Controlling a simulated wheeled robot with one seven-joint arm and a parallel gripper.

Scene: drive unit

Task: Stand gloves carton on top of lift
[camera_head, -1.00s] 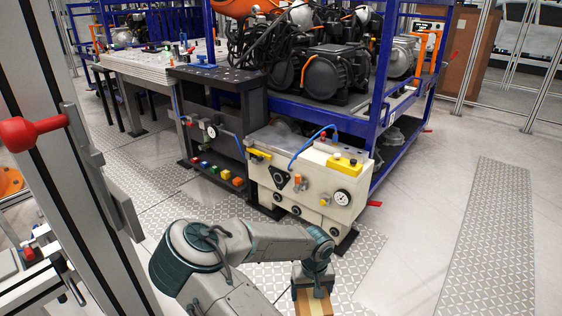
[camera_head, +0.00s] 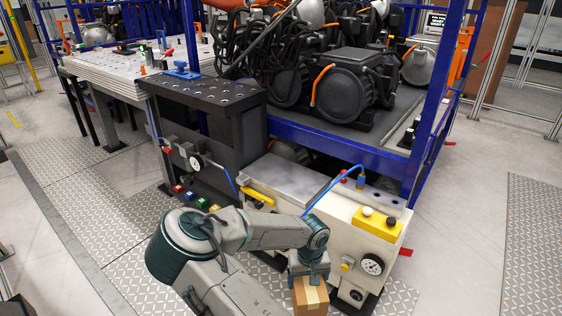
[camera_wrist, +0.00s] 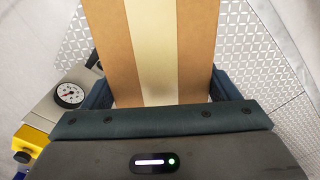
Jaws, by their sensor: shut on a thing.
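The gloves carton (camera_head: 311,298) is a brown cardboard box with a pale tape stripe. My gripper (camera_head: 309,276) is shut on it, with a finger on each side in the wrist view, where the carton (camera_wrist: 150,50) fills the upper middle. The carton hangs below my gripper, in front of a cream machine (camera_head: 330,215) with a gauge and a flat grey metal top (camera_head: 286,178). This machine may be the lift; no label confirms it. The carton is apart from that top, and its lower end is cut off in the head view.
A dark perforated bench (camera_head: 205,92) stands left of the cream machine. A blue hose (camera_head: 335,187) and a yellow control box (camera_head: 377,222) sit on the machine's top. A blue rack (camera_head: 345,150) with engines stands behind. Floor is clear at right.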

